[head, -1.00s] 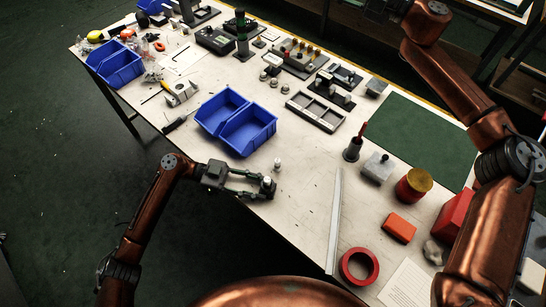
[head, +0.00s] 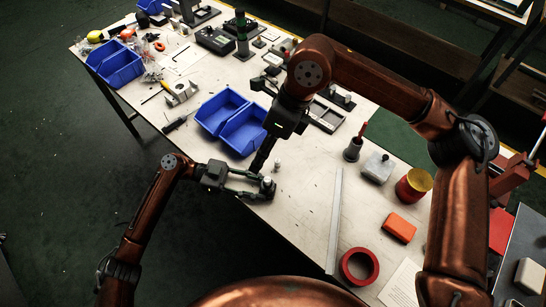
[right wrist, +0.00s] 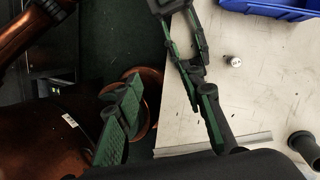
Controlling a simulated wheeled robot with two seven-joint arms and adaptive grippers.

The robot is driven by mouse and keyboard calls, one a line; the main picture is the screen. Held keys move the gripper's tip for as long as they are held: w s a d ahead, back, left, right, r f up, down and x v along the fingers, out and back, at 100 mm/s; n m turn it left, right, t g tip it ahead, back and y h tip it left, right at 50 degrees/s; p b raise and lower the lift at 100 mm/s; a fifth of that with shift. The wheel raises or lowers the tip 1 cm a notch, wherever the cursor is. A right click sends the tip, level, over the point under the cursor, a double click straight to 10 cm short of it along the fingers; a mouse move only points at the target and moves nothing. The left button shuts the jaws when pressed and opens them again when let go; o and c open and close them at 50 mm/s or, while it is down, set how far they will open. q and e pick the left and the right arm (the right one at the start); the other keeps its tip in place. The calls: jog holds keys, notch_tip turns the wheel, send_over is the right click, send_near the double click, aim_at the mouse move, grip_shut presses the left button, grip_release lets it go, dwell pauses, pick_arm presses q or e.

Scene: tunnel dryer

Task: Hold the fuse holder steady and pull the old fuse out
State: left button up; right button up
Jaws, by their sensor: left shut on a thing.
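My left gripper (head: 262,188) is at the table's front edge, shut on a small holder with a pale top (head: 267,181). In the right wrist view the left gripper's fingers (right wrist: 188,42) come down from the top. The old fuse cannot be told apart from the holder. My right gripper (head: 261,160) has its dark fingers pointing down just above and behind the left fingertips. In the right wrist view its two green-padded fingers stand apart, with nothing seen held. A small metal cylinder (head: 277,165) stands loose on the table beside the grippers; it also shows in the right wrist view (right wrist: 233,61).
Blue bins (head: 240,132) stand close behind the grippers. To the right are a steel ruler (head: 335,220), a red tape roll (head: 359,266), an orange block (head: 399,227) and a yellow-topped red tin (head: 414,184). The table between ruler and grippers is clear.

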aim_at(268, 179)
jog(key=f+h, duration=0.1)
jog(key=f, duration=0.3)
jog(key=f+n+t, duration=0.1)
jog(key=f, duration=0.4)
jog(key=d+f+h, duration=0.1)
jog(key=f, duration=0.4)
jog(key=shift+w+d+f+t+h, duration=0.1)
jog(key=shift+w+f+t+h, duration=0.05)
jog(key=shift+w+t+h, duration=0.2)
grip_shut()
dwell(0.4)
